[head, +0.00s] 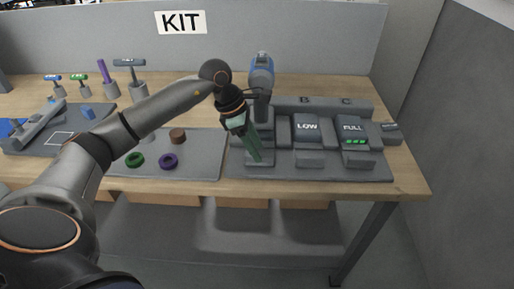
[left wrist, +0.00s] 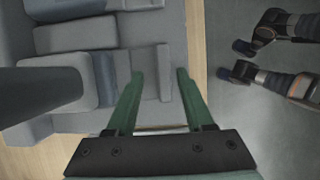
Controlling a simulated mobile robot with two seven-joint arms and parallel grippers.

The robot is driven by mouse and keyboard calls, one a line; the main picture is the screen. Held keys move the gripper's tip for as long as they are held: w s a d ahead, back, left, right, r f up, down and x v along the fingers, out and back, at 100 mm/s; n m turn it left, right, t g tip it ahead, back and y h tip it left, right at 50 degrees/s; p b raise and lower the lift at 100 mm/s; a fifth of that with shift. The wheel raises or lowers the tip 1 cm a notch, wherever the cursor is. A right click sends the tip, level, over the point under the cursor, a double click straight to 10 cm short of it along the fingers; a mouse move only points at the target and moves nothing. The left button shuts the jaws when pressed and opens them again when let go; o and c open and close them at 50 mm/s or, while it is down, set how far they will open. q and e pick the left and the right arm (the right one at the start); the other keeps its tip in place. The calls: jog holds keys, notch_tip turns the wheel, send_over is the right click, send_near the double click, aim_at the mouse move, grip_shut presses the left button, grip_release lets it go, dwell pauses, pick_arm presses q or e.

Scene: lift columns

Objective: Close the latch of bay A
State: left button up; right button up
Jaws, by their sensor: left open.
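A grey charging dock (head: 378,171) stands at the right of the table. Its letters B and C show; bay A's letter is hidden behind my left arm and a blue-and-grey power tool (head: 262,76), which stands upright at bay A. My left gripper (head: 257,157), with green fingers, points down at the front of bay A. In the left wrist view it is open (left wrist: 160,75), and an upright grey latch plate (left wrist: 164,73) shows between the fingertips, with no clear contact. The tool's dark body (left wrist: 40,92) shows at the left there. My right gripper is not identifiable in either view.
Batteries reading LOW (head: 307,127) and FULL (head: 353,129) sit in bays B and C. A grey mat (head: 200,168) with green (head: 134,159) and purple (head: 168,160) rings lies left of the dock. A KIT panel (head: 181,22) stands behind. The front table edge is close to the dock.

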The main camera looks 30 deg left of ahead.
pick_arm(q)
jog(key=v, duration=1.1)
jog(key=shift+r, duration=0.25)
jog(key=d+f+n+t+h+p, duration=0.3)
jog(key=d+n+t+h, duration=0.3)
jog(key=d+n+h, duration=1.35)
jog(key=s+f+n+t+y+p, duration=0.1)
jog(key=s+f+n+t+y, duration=0.2)
jog(key=f+n+t+y, duration=0.85)
jog(key=s+a+f+n+g+y, duration=0.1)
jog(key=s+f+n+g+y, duration=0.8)
jog(key=s+f+n, duration=0.5)
notch_tip(320, 180, down, 3)
jog(key=shift+s+a+r+n+g+p, duration=0.1)
jog(key=shift+s+a+n+g+p, duration=0.3)
jog(key=shift+s+g, duration=0.45)
